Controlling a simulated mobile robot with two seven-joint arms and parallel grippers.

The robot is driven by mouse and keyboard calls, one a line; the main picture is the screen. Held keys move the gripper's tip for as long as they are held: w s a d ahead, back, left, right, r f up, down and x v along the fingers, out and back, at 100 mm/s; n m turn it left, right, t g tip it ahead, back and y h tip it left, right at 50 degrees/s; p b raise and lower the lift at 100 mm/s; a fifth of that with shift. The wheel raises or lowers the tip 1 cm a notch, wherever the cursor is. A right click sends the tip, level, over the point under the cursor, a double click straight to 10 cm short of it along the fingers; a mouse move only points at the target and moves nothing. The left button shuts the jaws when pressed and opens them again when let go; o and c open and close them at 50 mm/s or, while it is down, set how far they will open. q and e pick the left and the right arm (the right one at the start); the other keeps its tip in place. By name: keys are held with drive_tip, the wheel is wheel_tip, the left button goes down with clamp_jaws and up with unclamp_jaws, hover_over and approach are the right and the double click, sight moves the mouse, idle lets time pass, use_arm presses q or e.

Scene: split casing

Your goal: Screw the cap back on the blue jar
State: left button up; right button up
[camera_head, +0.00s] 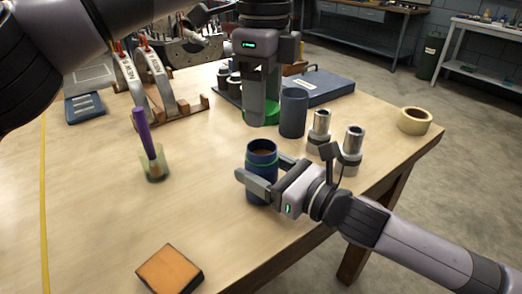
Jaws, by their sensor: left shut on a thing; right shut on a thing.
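My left gripper (257,116) points straight down behind the jar and is shut on a green cap (273,109). The fingers hide part of the cap. The cap is apart from the jar, farther back; its exact height above the table is hard to tell.
A dark blue-grey cylinder (293,113) stands right beside the cap. Two metal parts (352,147) stand right of the jar, close to my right gripper.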

sight(261, 173)
use_arm(q)
drive_tip(key=f, duration=0.4)
drive_tip(key=shift+w+d+f, duration=0.1)
drive_tip(key=shift+w, duration=0.1)
drive_tip(key=shift+f, duration=0.9)
drive_tip(key=shift+f, duration=0.55)
